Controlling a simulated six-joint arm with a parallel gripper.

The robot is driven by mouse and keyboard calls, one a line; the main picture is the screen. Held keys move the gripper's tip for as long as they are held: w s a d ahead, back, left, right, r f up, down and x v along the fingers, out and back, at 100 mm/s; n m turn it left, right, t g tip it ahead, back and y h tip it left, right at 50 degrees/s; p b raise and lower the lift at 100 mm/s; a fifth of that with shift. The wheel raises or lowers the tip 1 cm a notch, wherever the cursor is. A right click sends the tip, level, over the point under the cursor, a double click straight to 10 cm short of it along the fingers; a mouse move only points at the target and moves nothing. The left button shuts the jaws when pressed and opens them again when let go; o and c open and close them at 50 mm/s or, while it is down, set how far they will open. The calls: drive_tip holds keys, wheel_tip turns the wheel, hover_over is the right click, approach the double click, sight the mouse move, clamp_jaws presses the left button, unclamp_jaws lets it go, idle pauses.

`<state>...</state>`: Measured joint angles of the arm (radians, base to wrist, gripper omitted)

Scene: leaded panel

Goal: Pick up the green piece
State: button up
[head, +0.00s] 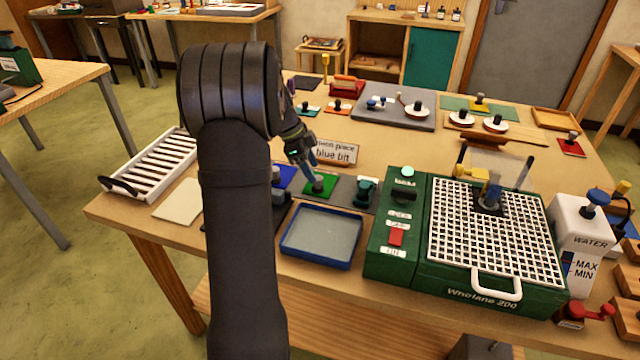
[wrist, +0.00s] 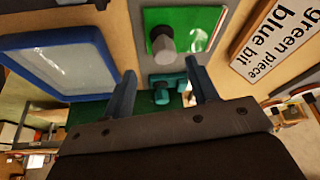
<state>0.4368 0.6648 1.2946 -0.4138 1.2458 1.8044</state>
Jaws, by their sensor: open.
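The green piece (head: 328,182) is a flat green square with a dark upright knob, lying on a dark strip on the bench. In the wrist view the green piece (wrist: 198,22) is at top centre, its grey knob beyond the fingertips. My gripper (head: 310,170) is open just behind and above the green piece in the head view. In the wrist view my gripper (wrist: 161,68) has its two blue-grey fingers apart, with nothing held between them. Whether a finger touches the knob cannot be told.
A blue piece (head: 285,173) lies left of the green piece and a teal knobbed piece (head: 364,190) right of it. A blue-rimmed tray (head: 285,246) is in front. A sign (head: 337,153) reading "green piece blue bit" stands behind. A green grinder (head: 436,285) is at right.

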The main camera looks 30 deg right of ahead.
sight(318, 177)
drive_tip(key=shift+w+d+x, duration=0.15)
drive_tip(key=shift+x, duration=1.25)
drive_tip(key=shift+w+d+x, duration=0.1)
drive_tip(key=shift+x, duration=1.25)
drive_tip(key=shift+r, duration=0.1)
drive_tip(key=c, duration=1)
